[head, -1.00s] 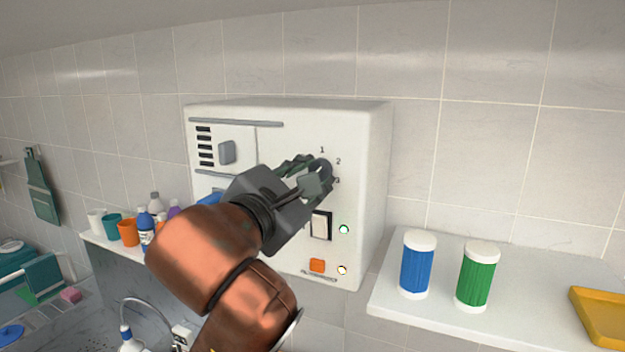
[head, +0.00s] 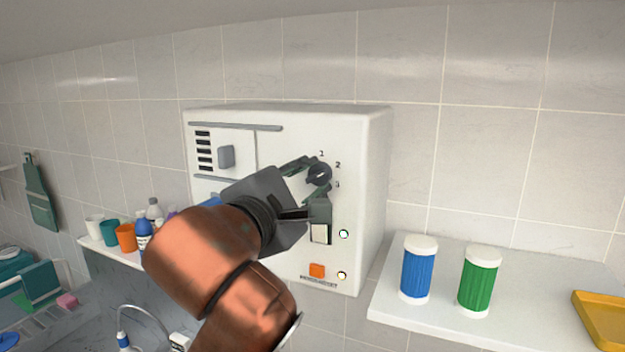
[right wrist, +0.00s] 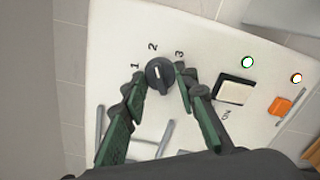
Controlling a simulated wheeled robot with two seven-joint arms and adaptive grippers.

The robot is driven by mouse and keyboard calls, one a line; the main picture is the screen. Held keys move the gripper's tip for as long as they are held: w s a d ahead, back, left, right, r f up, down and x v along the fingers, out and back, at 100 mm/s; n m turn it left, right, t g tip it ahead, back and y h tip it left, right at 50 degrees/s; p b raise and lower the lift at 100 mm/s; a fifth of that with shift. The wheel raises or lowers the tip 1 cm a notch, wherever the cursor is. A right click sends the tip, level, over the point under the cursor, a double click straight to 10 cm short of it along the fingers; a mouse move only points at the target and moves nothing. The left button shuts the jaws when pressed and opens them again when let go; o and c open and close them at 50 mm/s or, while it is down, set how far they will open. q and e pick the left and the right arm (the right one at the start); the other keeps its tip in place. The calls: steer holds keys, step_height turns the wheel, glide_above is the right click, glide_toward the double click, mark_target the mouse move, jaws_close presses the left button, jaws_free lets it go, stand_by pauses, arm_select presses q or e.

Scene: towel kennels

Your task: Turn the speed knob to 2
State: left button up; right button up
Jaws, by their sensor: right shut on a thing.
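The speed knob (head: 319,174) is a round dark grey knob on the front of a white wall box (head: 360,140), with the numerals 1, 2 and 3 around its right side. It also shows in the right wrist view (right wrist: 160,75), near the numerals 1, 2 and 3. I cannot clearly tell which numeral its pointer faces. My right gripper (head: 314,177) has one finger at the knob's upper left and one below it. In the right wrist view, its fingertips (right wrist: 161,79) sit on both sides of the knob, shut on it. My left gripper is out of view.
Below the knob are a pale rocker switch (head: 320,233), an orange button (head: 317,270) and two small lamps. A grey latch (head: 226,157) is at the box's left. A shelf (head: 520,318) at right holds a blue canister (head: 417,272) and a green canister (head: 478,285). Cups stand at left.

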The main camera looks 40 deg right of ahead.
steer(key=o, duration=1.2)
steer(key=shift+c, duration=0.2)
steer(key=v, duration=1.2)
